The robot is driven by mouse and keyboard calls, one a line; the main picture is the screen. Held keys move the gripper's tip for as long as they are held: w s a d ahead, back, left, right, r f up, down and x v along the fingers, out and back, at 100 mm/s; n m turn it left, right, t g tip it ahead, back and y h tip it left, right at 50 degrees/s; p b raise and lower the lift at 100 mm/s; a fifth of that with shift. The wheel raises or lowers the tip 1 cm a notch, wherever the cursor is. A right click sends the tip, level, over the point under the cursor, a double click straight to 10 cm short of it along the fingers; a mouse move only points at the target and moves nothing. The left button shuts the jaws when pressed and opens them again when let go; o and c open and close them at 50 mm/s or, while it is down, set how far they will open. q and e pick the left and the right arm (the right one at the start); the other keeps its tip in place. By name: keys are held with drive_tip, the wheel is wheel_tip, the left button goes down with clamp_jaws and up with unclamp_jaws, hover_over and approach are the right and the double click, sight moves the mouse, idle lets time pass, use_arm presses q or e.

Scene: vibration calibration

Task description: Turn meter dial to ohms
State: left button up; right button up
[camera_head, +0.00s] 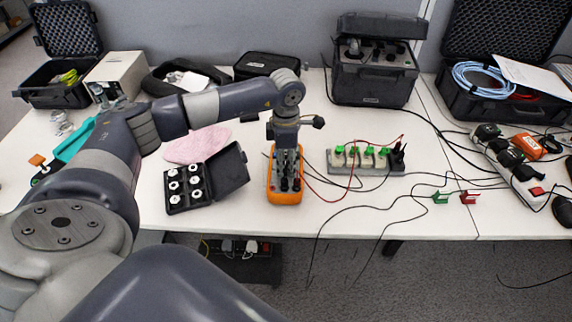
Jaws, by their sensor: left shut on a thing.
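The orange multimeter (285,197) lies on the white table, near the middle of the front edge. A red lead and a black lead run from it to the right. My left gripper (287,181) points down over the meter's face, its fingers shut at about the dial. The fingers and wrist hide the dial and most of the meter's face, so the dial's setting cannot be read. My right gripper is not in view.
An open black case (206,182) with several white round pieces stands left of the meter. A grey terminal strip (365,163) with green clips is to the right. Loose cables cross the table and hang over its front edge. A black equipment box (375,73) stands behind.

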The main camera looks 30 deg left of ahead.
sight(286, 165)
use_arm(q)
drive_tip(key=shift+m, duration=0.4)
drive_tip(key=o, duration=1.1)
wheel_tip(286, 165, up, 12)
drive_tip(key=shift+r, duration=0.1)
